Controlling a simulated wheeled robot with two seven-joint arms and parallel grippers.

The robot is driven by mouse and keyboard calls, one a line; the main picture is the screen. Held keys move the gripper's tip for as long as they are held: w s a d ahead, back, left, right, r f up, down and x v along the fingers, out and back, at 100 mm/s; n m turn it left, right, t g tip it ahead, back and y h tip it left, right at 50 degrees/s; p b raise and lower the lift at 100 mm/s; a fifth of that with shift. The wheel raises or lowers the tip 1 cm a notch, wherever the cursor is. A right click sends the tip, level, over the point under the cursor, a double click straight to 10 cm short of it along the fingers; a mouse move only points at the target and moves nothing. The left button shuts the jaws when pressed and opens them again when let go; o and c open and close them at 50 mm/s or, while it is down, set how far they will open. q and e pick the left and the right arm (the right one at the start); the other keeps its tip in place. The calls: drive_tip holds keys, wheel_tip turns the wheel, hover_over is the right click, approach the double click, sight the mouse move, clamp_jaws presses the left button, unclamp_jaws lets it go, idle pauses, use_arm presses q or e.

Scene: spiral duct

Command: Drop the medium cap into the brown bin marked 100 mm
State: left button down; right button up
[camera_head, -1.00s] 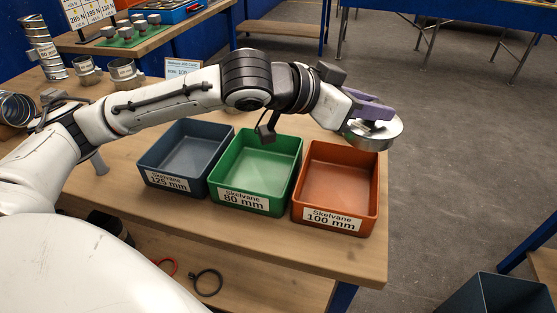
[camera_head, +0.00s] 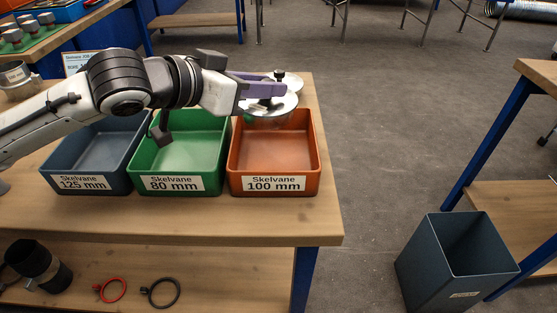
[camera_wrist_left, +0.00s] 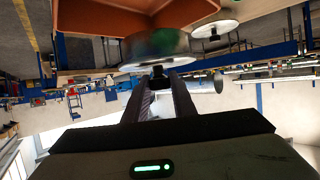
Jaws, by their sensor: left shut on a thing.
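The medium cap (camera_head: 268,108) is a shiny round metal disc. My left gripper (camera_head: 283,89), with purple fingers, is shut on it and holds it above the far edge of the brown bin (camera_head: 275,184) marked 100 mm. In the left wrist view the cap (camera_wrist_left: 157,49) sits beyond the fingertips, with a dark knob between them. The brown bin (camera_wrist_left: 135,14) shows above it in that picture. The bin's visible floor is empty. My right gripper is out of view.
Left of the brown bin stand a green bin (camera_head: 178,183) marked 80 mm and a blue-grey bin (camera_head: 85,183) marked 125 mm. Another metal disc (camera_head: 293,83) shows behind my fingers. A dark floor bin (camera_head: 440,270) stands at the lower right.

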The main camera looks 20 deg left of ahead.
use_arm(q)
drive_tip(key=shift+r, duration=0.1)
drive_tip(key=c, duration=1.4)
unclamp_jaws()
drive_tip(key=v, duration=1)
drive_tip(key=shift+s+a, duration=0.1)
drive_tip(key=shift+s, duration=0.05)
